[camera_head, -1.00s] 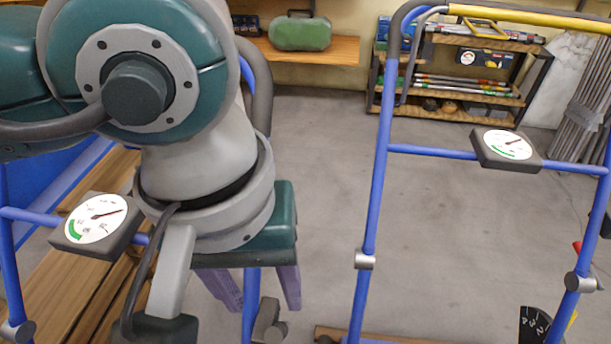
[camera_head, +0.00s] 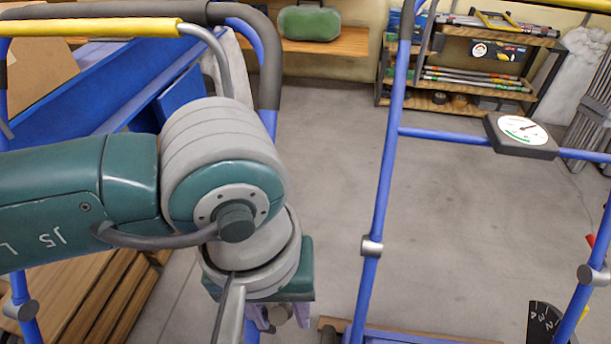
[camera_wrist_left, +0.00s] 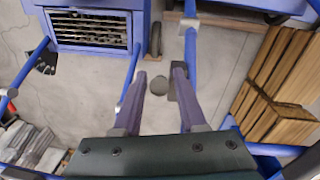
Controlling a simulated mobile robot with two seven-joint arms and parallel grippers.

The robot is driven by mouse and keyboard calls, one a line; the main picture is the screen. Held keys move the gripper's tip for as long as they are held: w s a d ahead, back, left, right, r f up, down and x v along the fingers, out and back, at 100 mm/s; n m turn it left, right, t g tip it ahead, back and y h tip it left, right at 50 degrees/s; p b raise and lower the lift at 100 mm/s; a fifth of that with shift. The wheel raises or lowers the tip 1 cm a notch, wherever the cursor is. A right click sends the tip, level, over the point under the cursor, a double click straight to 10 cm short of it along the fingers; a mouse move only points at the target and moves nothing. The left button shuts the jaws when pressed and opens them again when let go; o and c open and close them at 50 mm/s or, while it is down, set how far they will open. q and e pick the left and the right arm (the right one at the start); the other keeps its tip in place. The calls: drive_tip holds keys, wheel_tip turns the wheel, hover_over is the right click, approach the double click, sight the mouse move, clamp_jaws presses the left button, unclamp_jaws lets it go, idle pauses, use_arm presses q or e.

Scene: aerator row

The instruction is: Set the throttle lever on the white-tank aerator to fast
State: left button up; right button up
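My left gripper (camera_head: 278,318) hangs low at the left aerator's blue frame (camera_head: 268,122), partly hidden by my wrist. In the left wrist view its two purple fingers (camera_wrist_left: 160,72) are apart, with floor and a small dark grey disc (camera_wrist_left: 158,85) showing between them. A dark grey piece (camera_wrist_left: 173,86) lies by the right-hand finger; I cannot tell whether they touch. I cannot make out a white tank or a throttle lever with fast and slow marks. A red tip (camera_head: 591,241) shows at the right aerator's frame (camera_head: 382,180). My right gripper is not in view.
The right aerator carries a gauge (camera_head: 520,134) on its crossbar and a black numbered dial (camera_head: 543,322) low down. A shelf (camera_head: 470,88) stands at the back. Wooden boards (camera_head: 85,300) lie at the left. Grey floor (camera_head: 330,200) between the frames is clear.

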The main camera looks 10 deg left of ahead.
use_arm(q)
clamp_jaws()
idle(1.1)
